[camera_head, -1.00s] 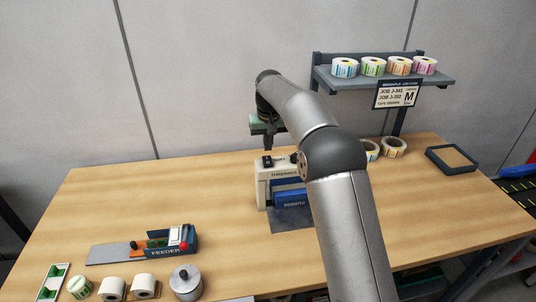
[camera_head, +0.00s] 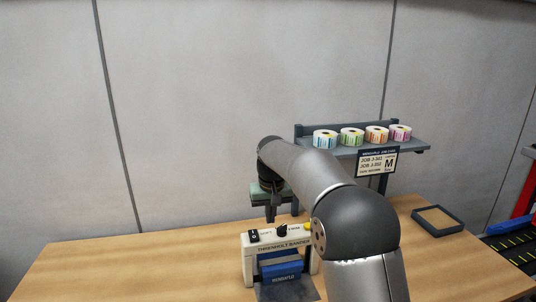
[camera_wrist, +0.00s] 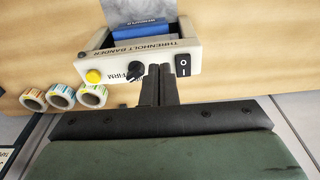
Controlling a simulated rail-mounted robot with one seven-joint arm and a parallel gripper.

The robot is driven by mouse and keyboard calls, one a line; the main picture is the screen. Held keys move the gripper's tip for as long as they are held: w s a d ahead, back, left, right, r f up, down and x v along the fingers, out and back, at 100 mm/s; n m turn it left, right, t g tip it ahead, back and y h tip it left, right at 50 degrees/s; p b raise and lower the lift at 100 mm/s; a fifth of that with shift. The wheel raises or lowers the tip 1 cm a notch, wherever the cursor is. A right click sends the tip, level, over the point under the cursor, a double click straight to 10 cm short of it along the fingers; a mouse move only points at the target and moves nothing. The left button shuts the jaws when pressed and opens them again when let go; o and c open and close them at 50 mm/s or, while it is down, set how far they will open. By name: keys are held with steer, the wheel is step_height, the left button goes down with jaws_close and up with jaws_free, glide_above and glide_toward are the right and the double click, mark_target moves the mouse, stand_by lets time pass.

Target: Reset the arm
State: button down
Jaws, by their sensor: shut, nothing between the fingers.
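My gripper (camera_head: 271,213) is above and just behind the white Threnholt bander (camera_head: 249,267), pointing down. In the wrist view my gripper (camera_wrist: 158,75) has its two dark fingers together with nothing between them. Its tips lie near the bander's control face (camera_wrist: 155,60), between a black knob (camera_wrist: 134,70) and a black rocker switch (camera_wrist: 183,65); I cannot tell whether they touch. A yellow button (camera_wrist: 93,76) sits at the left of that face. My arm hides part of the bander's right side in the head view.
A grey shelf (camera_head: 413,146) with several label rolls and a job sign (camera_head: 377,163) stands behind on the right. A dark-rimmed tray (camera_head: 437,209) is at the right. The table's left part (camera_head: 130,262) looks clear.

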steer(key=s+d+b, duration=0.1)
steer(key=s+d, duration=0.3)
steer(key=s, duration=0.3)
steer(key=s+d+m, duration=0.1)
steer(key=s+d, duration=0.2)
steer(key=s, duration=0.4)
steer(key=s+d+b, duration=0.1)
steer(key=s+d, duration=0.3)
steer(key=s, duration=0.3)
steer(key=s+d+f, duration=0.2)
steer(key=s+f, duration=0.2)
steer(key=s, duration=0.4)
steer(key=s+d+f+m+b, duration=0.1)
steer(key=s+f, duration=0.3)
steer(key=s, duration=0.5)
steer(key=shift+s+d+f+m, duration=0.15)
steer(key=shift+d+f+m, duration=0.15)
steer(key=shift+d+f, duration=0.15)
